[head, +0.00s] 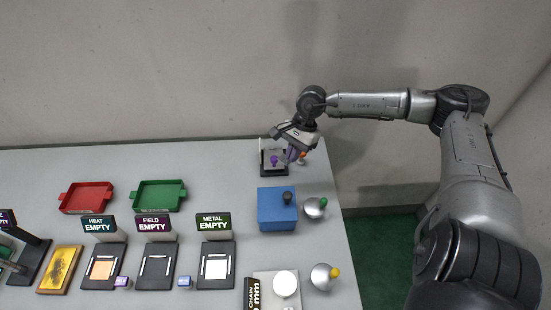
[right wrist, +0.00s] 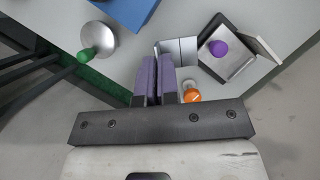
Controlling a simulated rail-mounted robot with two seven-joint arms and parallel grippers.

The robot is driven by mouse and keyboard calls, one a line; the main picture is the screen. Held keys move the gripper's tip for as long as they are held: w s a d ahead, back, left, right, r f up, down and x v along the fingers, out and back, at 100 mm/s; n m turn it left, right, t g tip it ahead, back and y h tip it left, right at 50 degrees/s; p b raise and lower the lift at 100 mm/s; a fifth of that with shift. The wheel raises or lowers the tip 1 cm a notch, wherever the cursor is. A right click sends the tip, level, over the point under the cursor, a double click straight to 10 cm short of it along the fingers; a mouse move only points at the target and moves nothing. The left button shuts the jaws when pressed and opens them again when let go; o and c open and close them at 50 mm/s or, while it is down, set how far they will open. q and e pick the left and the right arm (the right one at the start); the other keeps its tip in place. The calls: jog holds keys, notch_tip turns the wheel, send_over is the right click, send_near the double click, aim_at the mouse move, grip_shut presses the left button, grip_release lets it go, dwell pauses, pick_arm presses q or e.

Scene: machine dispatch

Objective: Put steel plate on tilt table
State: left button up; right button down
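The tilt table (head: 264,169) seems to be the small dark-framed stand at the back right corner of the table. In the right wrist view its grey tilted surface (right wrist: 236,63) carries a purple ball. My right gripper (head: 287,156) points down beside it. In the right wrist view its purple fingers (right wrist: 157,62) are close together with a narrow gap. A silvery block-like piece (right wrist: 184,47) shows just past the fingertips, beside the tilt table. I cannot tell whether it is the steel plate or whether the fingers hold anything. My left gripper is not in view.
A blue box (head: 277,213) with a black knob and a silver dome with a green knob (head: 316,208) stand in front. An orange-topped piece (right wrist: 190,93) is near the fingers. Red (head: 86,198) and green (head: 158,196) trays and signed stations lie left. The table's right edge is close.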

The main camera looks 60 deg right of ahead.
jog(key=w+d+f, duration=0.2)
jog(key=w, duration=0.1)
jog(key=w+d+f, duration=0.2)
jog(key=d, duration=0.1)
jog(key=w+d+f, duration=0.2)
jog(key=w, duration=0.1)
jog(key=shift+w+d+f, duration=0.15)
jog(key=shift+w+f, duration=0.2)
jog(key=shift+f, duration=2.05)
jog(key=shift+f, duration=0.15)
jog(key=c, duration=1.4)
grip_release()
jog(key=shift+o, duration=0.2)
jog(key=shift+r, duration=0.3)
jog(key=v, duration=1.1)
jog(key=shift+d+r, duration=0.25)
jog(key=shift+r, duration=0.05)
